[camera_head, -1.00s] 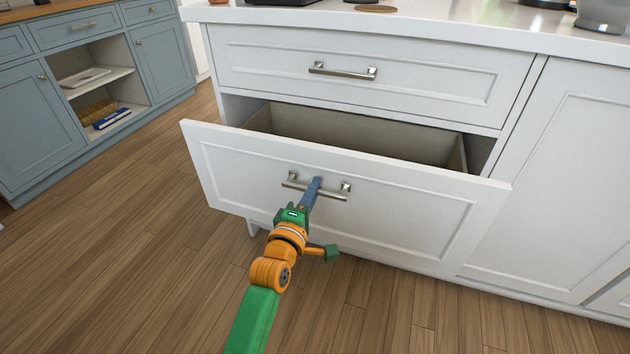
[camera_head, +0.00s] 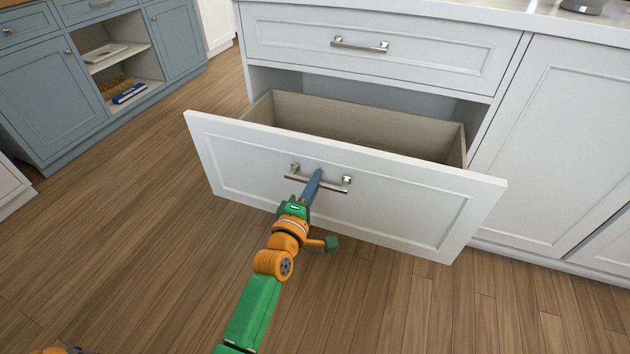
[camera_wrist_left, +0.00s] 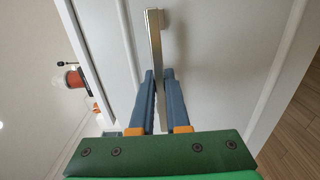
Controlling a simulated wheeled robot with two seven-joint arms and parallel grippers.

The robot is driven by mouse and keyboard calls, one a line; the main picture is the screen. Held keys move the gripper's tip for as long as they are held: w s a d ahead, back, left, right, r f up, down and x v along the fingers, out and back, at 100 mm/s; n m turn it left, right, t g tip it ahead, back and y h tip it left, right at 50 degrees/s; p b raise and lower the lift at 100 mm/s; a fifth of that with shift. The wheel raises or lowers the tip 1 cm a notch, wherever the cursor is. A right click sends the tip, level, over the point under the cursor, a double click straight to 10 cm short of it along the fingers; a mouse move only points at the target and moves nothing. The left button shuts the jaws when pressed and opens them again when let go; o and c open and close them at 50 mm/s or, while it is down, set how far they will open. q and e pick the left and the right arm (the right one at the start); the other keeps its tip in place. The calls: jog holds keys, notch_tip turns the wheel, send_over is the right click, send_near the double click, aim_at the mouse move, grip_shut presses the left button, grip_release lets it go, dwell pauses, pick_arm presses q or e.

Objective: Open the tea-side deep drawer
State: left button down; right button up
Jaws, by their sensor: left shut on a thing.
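The white deep drawer (camera_head: 400,205) stands pulled well out of the white cabinet in the head view, and the part of its inside that shows looks empty. Its metal bar handle (camera_head: 333,186) is at the middle of the front. My left gripper (camera_head: 314,178) is shut on this handle, with its blue fingers around the bar. In the left wrist view the handle (camera_wrist_left: 154,45) runs up from between the two fingertips (camera_wrist_left: 158,76). My right gripper is not in view.
A shut shallow drawer (camera_head: 460,55) with its own handle sits above, under the white counter. A shut door panel (camera_head: 560,140) is to the right. Blue cabinets (camera_head: 60,95) with an open shelf stand at the far left. The wooden floor (camera_head: 130,230) is clear.

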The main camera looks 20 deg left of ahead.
pick_arm(q)
jog(key=shift+s, duration=0.2)
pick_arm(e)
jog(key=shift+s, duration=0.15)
pick_arm(q)
jog(key=c, duration=0.9)
grip_release()
jog(key=s+p, duration=0.2)
jog(key=s, duration=0.5)
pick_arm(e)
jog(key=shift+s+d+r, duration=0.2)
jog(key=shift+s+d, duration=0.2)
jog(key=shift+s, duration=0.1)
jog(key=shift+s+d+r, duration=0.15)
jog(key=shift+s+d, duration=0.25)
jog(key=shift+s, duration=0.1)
pick_arm(q)
jog(key=shift+a, duration=0.15)
